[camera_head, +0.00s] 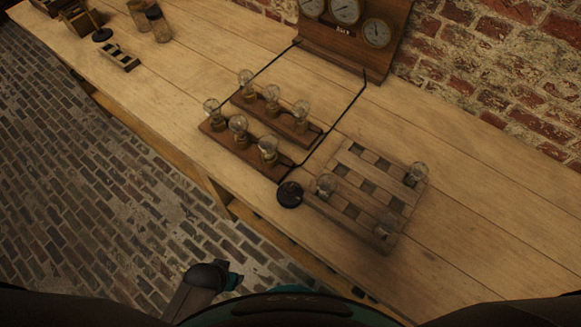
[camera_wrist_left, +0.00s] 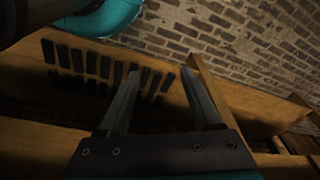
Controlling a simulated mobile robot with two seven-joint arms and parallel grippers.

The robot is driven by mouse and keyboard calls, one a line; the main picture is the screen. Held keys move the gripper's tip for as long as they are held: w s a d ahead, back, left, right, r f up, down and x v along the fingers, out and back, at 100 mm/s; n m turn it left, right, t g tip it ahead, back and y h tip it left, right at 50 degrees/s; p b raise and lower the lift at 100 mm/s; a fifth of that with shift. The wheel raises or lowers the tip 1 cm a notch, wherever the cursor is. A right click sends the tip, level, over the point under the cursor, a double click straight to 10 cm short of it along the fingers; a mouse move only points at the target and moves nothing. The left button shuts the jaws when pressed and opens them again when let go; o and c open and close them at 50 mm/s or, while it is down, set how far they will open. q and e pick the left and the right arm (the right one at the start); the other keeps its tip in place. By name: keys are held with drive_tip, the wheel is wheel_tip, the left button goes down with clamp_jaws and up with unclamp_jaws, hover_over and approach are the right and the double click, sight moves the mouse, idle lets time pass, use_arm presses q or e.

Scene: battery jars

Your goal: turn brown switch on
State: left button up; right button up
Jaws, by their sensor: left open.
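I cannot make out a clearly brown switch in either view. In the head view, a round black knob-like piece (camera_head: 290,194) sits on the table beside a checkered wooden board (camera_head: 388,157). A second round black piece (camera_head: 102,35) lies at the far upper left, beside a small striped block (camera_head: 119,57). My left gripper (camera_wrist_left: 160,70) shows in the left wrist view with its two fingers apart and nothing between them. Beyond it are two rows of dark slots or bars (camera_wrist_left: 90,62) in a wooden panel. My right gripper is in neither view.
The long wooden table (camera_head: 470,235) runs diagonally. Two brown racks (camera_head: 240,147) of glass bulbs stand mid-table, with a black wire leading to a gauge panel (camera_head: 352,40). Glass jars (camera_head: 159,25) stand at upper left. A brick wall (camera_head: 490,60) is behind. Bare wood lies left of the racks.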

use_arm(q)
drive_tip(key=w+d+r+t+h+p, duration=0.1)
drive_tip(key=w+d+r+p, duration=0.15)
drive_tip(key=r, duration=0.65)
drive_tip(key=w+d+r+p, duration=0.2)
drive_tip(key=w+r, duration=0.1)
drive_tip(key=r, duration=0.7)
drive_tip(key=w+d+r+t+h+p, duration=0.1)
drive_tip(key=w+d+r+p, duration=0.15)
drive_tip(key=r, duration=0.65)
drive_tip(key=w+d+r+m+g+h, duration=0.1)
drive_tip(key=w+d+r, duration=0.15)
drive_tip(key=d, duration=0.25)
drive_tip(key=w+d+r+m+g+p, duration=0.1)
drive_tip(key=d+r, duration=0.2)
drive_tip(key=d, duration=0.2)
drive_tip(key=w+d+r+m+g+h, duration=0.1)
drive_tip(key=d+r, duration=0.2)
drive_tip(key=d, duration=0.1)
drive_tip(key=g+y, duration=0.1)
drive_tip(key=y, duration=0.3)
approach(290, 187)
drive_tip(key=shift+n, duration=0.3)
wheel_tip(290, 187, down, 8)
drive_tip(key=shift+d+f+b, duration=0.1)
drive_tip(key=shift+f+b, duration=0.15)
drive_tip(key=shift+b, duration=0.95)
drive_tip(key=shift+c, duration=0.3)
clamp_jaws()
